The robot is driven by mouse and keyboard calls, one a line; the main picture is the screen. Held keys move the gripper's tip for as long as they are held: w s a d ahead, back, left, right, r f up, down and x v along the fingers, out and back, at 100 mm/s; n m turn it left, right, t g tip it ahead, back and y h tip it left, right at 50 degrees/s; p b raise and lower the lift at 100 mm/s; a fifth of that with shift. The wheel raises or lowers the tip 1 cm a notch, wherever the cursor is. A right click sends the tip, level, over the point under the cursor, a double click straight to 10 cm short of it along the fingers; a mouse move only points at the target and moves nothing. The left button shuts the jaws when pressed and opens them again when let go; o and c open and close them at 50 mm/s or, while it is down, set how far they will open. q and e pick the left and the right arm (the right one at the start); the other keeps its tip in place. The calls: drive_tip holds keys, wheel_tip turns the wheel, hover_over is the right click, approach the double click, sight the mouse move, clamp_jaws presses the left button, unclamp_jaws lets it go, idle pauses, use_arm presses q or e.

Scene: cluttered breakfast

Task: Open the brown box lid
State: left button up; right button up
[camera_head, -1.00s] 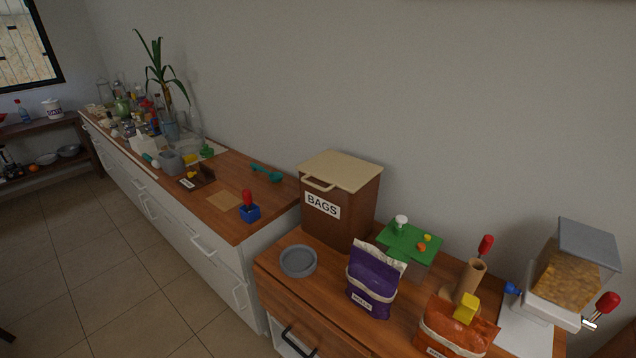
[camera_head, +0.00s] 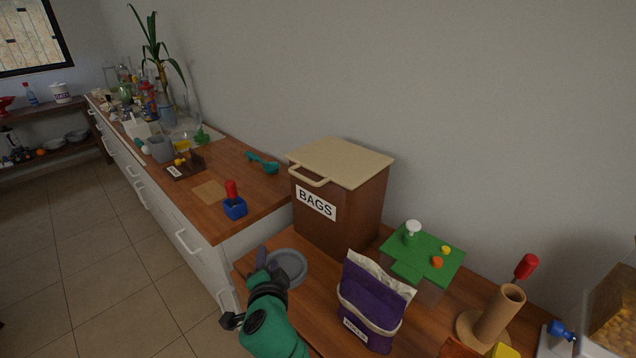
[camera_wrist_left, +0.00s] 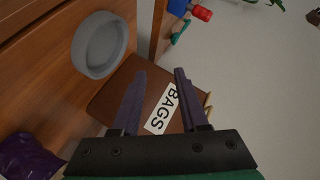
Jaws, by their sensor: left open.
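The brown box (camera_head: 341,207) labelled BAGS stands on the wooden counter. Its cream lid (camera_head: 345,162) lies closed on top, with a cream handle (camera_head: 308,178) at the front edge. In the left wrist view the box's brown front and BAGS label (camera_wrist_left: 163,108) show between and behind the fingers. A bit of the handle (camera_wrist_left: 208,105) shows there at the right. My left gripper (camera_head: 262,262) is in front of and below the box, over the grey bowl. Its two purple fingers (camera_wrist_left: 164,85) are apart with nothing between them. My right gripper is out of view.
The grey bowl (camera_head: 289,264) sits in front of the box. A purple bag (camera_head: 369,302) and a green-topped container (camera_head: 424,256) stand to the right. A blue block with a red knob (camera_head: 234,205) is on the left counter.

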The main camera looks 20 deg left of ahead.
use_arm(q)
drive_tip(key=w+d+r+m+t, duration=0.4)
drive_tip(key=d+r+m+t, duration=0.25)
drive_tip(key=r, duration=0.45)
drive_tip(key=p, duration=0.2)
approach(302, 177)
drive_tip(key=w, duration=0.1)
drive_tip(key=shift+n+g+y, duration=0.3)
drive_tip(key=shift+n+g, duration=0.05)
drive_tip(key=p+x, duration=0.2)
drive_tip(key=x, duration=0.7)
drive_tip(key=shift+w+a, duration=0.2)
drive_tip(key=shift+w, duration=0.15)
clamp_jaws()
